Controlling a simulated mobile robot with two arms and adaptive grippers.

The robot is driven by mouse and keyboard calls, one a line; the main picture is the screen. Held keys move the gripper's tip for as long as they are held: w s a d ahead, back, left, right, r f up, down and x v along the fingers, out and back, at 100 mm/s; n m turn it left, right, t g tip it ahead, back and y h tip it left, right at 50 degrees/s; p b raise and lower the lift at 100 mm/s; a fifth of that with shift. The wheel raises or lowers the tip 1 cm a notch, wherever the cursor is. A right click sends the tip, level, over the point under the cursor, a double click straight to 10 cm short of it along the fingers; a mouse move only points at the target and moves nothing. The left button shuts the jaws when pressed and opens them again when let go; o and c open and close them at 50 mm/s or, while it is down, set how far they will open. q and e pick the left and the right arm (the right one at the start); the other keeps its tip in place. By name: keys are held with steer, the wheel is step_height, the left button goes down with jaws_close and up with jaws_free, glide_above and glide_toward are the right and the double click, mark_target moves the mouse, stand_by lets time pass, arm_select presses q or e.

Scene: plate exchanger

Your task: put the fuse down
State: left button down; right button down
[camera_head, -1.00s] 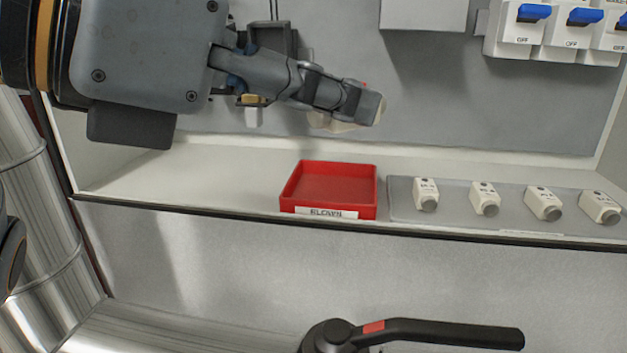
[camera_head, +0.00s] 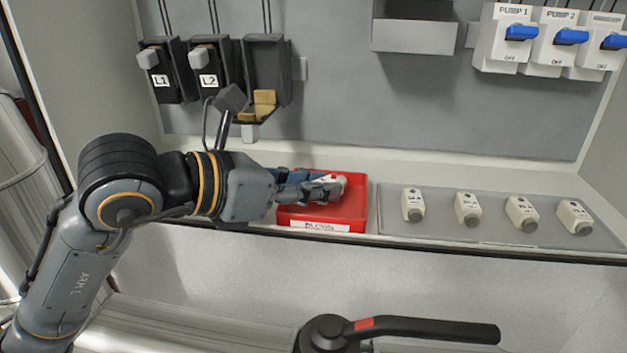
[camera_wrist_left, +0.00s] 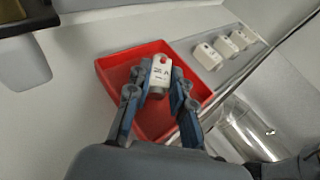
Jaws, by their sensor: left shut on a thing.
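My left gripper (camera_head: 322,188) is shut on a white fuse (camera_head: 338,179) over the red tray (camera_head: 345,213), whose front label is partly blurred. In the left wrist view the fuse (camera_wrist_left: 158,76) sits between the two fingertips (camera_wrist_left: 158,90), with a red dot on its top end. The red tray (camera_wrist_left: 110,72) lies below and around it in that view. I cannot tell whether the fuse touches the tray floor. My right gripper is not in view.
A grey tray (camera_head: 440,226) with several white fuses lies right of the red tray. Behind are black fuse holders L1 (camera_head: 160,75) and L2 (camera_head: 203,70), and an open holder (camera_head: 265,65). Blue-levered switches (camera_head: 520,35) hang at upper right. A black handle (camera_head: 420,330) is in front.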

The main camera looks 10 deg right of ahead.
arm_select(q)
steer(key=shift+a+f, duration=0.1)
steer(key=shift+f, duration=0.35)
steer(key=shift+f, duration=0.1)
steer(key=shift+f, duration=0.15)
steer(key=c, duration=1.5)
jaws_free()
steer(key=shift+o, duration=0.2)
